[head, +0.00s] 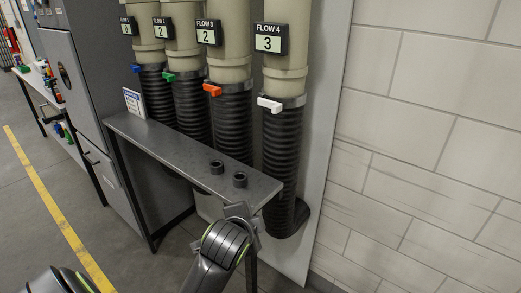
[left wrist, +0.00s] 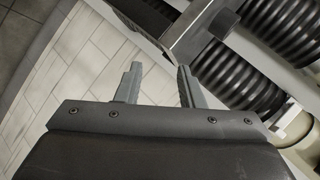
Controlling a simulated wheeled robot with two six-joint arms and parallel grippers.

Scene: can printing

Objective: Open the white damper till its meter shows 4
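The white damper (head: 270,105) is a lever on the far right pipe, lying roughly level where the beige pipe meets the black ribbed hose (head: 282,150). Its meter (head: 269,43), labelled FLOW 4, shows 3. My left gripper (head: 242,212) is below the damper, beside the front right end of the shelf and apart from the lever. In the left wrist view the gripper (left wrist: 158,70) is open, with nothing between its fingers. My right gripper is not in view.
A grey shelf (head: 160,140) stands before the hoses, with two dark rings (head: 240,180) near its right end. Its corner shows close ahead in the left wrist view (left wrist: 205,38). Red (head: 213,89), green (head: 169,77) and blue dampers sit to the left. Pale tiled wall (head: 420,130) lies right.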

